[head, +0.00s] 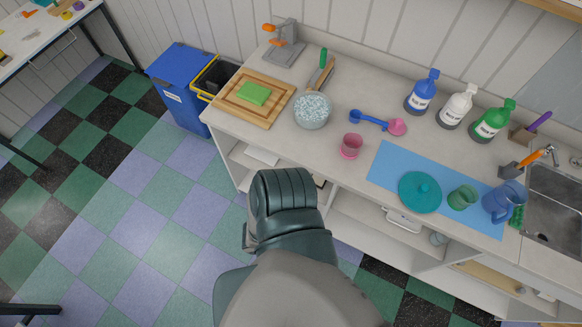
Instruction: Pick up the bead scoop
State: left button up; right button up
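The bead scoop (368,120) lies on the counter right of the middle, with a long blue handle and blue ends. A pink round piece (397,127) sits at its right end; I cannot tell whether it is part of the scoop. A bowl of pale beads (312,112) stands to its left. A pink cup (351,146) stands just in front of it. Neither of my grippers can be made out; only dark teal and grey parts of my own body show below the counter.
A cutting board (253,99) with a green sponge (252,93) is at the left. Blue, white and green bottles stand behind right. A blue mat (385,169) holds a teal lid (420,192), green cup and blue pitcher. The sink (555,205) is far right.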

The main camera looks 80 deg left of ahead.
aim_at(355, 115)
jog(key=u, duration=1.95)
